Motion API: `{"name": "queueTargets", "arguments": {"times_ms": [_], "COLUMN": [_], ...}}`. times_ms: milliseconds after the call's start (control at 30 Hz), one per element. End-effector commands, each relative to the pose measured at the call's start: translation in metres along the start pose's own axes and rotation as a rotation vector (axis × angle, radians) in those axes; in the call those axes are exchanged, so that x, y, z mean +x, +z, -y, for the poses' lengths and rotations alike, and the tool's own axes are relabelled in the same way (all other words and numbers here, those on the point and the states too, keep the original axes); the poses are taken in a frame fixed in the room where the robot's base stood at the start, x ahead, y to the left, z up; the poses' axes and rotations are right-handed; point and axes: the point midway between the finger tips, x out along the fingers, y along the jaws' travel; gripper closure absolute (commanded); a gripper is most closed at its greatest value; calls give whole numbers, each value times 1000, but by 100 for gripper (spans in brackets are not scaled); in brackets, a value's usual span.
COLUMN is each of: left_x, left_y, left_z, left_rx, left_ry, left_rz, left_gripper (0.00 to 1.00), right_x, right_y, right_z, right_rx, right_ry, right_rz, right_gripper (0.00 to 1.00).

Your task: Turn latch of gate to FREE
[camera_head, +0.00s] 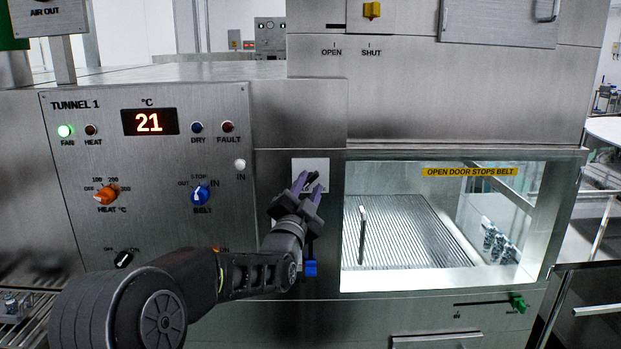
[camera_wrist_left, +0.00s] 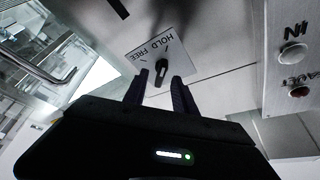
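The gate latch is a black knob (camera_wrist_left: 161,72) on a white plate marked HOLD and FREE (camera_wrist_left: 150,50) in the left wrist view. The knob's upper end leans toward the HOLD side; its exact setting is hard to read. In the head view the plate (camera_head: 311,164) shows behind my gripper, which hides the knob. My left gripper (camera_head: 310,184) is open in front of the plate. In the left wrist view its fingertips (camera_wrist_left: 160,77) lie on either side of the knob; I cannot tell whether they touch it. My right gripper is in neither view.
A blue handle (camera_head: 311,268) hangs below the plate. The TUNNEL 1 panel (camera_head: 150,185) with several knobs and lamps stands at left. A window (camera_head: 410,230) onto a ribbed belt is at right, with a green handle (camera_head: 518,303) below it.

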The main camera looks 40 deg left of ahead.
Motion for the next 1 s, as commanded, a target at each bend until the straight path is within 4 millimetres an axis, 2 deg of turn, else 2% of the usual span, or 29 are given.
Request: {"name": "queueTargets", "arguments": {"times_ms": [167,467,833,1000], "left_x": [16,18,18,18], "left_y": [0,1,0,0], "left_z": [1,0,0,0], "left_rx": [1,-1,-1,-1], "left_ry": [0,0,0,0], "left_rz": [1,1,1,1], "left_gripper": [67,68,98,100], "right_x": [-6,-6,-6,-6], "right_y": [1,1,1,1], "right_z": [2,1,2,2], "right_rx": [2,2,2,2], "right_ry": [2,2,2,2], "right_rz": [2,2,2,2], "right_gripper": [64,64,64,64]}}
